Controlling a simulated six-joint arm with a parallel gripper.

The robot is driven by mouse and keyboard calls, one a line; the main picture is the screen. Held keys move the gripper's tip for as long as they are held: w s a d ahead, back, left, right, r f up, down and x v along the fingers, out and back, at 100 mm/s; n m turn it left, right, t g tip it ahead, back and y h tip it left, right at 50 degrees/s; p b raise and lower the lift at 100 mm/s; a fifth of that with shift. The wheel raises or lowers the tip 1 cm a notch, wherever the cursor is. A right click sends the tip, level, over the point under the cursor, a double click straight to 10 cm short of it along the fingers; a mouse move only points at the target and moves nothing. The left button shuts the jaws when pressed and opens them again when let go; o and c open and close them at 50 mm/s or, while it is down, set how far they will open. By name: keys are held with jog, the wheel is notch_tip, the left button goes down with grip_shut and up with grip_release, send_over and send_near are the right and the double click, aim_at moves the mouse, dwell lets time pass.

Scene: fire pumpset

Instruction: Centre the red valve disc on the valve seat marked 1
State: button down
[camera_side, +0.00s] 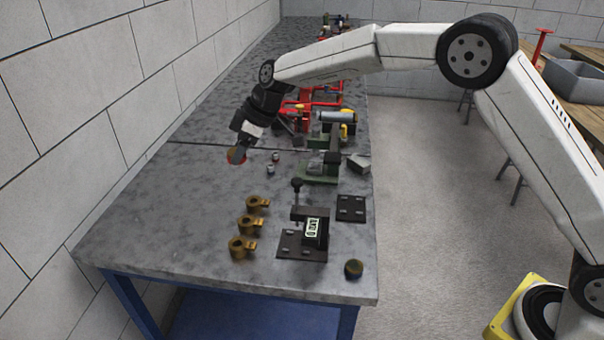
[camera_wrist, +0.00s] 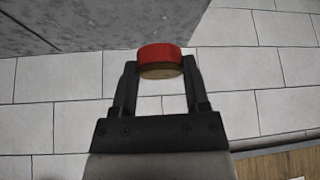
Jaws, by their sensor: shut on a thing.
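The red valve disc (camera_wrist: 159,52) is pinched between the two fingertips of my gripper (camera_wrist: 158,66) in the wrist view. It has a red upper part and a brownish-tan lower part. In the side view the disc (camera_side: 237,157) shows as a small red patch at the end of my gripper (camera_side: 240,150), above the left part of the bench. Three brass valve seats with side tabs stand in a row nearer the camera: a far one (camera_side: 257,204), a middle one (camera_side: 249,224) and a near one (camera_side: 241,247). Their number marks are too small to read. The disc is apart from all three.
Two small pieces (camera_side: 274,163) lie on the bench right of my gripper. A green vise (camera_side: 318,170) stands behind. The grey bench (camera_side: 180,235) is clear left of the seats.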

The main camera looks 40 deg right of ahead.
send_over(242, 222)
jog(key=d, duration=0.2)
jog(key=f, duration=1.3)
jog(key=shift+s+a+f, duration=0.1)
jog(key=shift+s, duration=0.15)
jog(key=shift+f, duration=0.2)
jog(key=shift+f, duration=2)
jog(key=shift+f, duration=0.4)
grip_release()
jog(key=v, duration=0.8)
dwell(0.3)
dwell(0.4)
